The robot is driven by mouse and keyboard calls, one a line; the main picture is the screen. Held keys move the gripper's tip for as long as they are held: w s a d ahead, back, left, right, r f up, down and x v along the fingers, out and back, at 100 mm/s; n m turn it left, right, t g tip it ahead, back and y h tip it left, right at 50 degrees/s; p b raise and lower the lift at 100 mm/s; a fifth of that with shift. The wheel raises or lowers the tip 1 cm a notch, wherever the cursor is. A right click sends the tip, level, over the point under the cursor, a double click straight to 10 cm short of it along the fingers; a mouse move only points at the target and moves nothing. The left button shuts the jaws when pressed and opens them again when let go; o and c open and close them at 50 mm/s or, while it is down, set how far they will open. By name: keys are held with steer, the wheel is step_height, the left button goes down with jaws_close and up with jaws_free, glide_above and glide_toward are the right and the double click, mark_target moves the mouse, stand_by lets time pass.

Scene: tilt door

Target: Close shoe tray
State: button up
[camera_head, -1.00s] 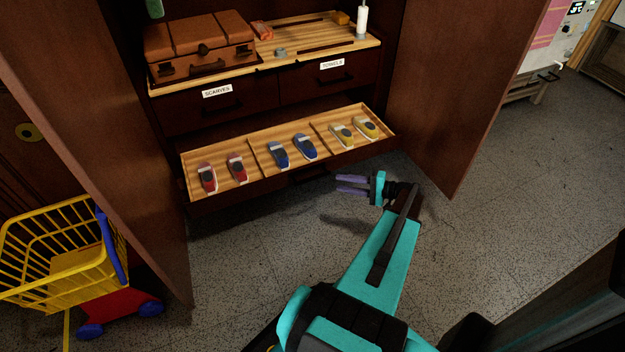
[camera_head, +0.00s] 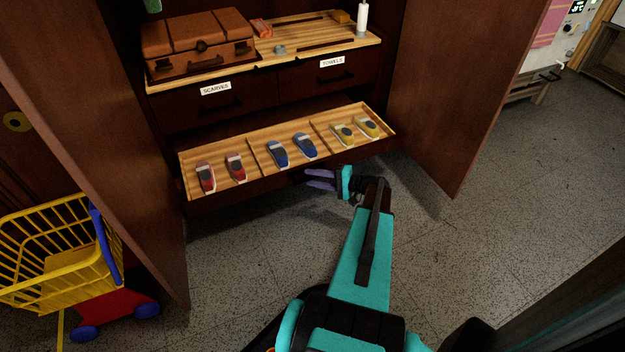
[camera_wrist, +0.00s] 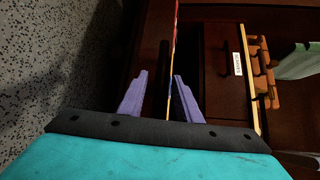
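The shoe tray (camera_head: 240,190) is pulled out of the bottom of the dark wardrobe. It has three wooden compartments with a pair of red shoes (camera_head: 236,167), a pair of blue shoes (camera_head: 305,146) and a pair of yellow shoes (camera_head: 367,127). My gripper (camera_head: 318,179) is at the middle of the tray's dark front, beside the handle area. In the wrist view, its purple fingers (camera_wrist: 160,98) are spread apart, with the tray's front edge (camera_wrist: 173,60) showing between them. I cannot tell whether they touch it. The handle is mostly hidden in the head view.
Wardrobe doors stand open at left (camera_head: 110,130) and right (camera_head: 460,90). Two shut drawers, the scarves drawer (camera_head: 190,112) and the towels drawer (camera_head: 355,82), are above the tray. A yellow toy cart (camera_head: 60,250) is at left. The floor in front is clear.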

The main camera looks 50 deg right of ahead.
steer(key=shift+w+a, duration=0.15)
steer(key=shift+w, duration=0.15)
jaws_close()
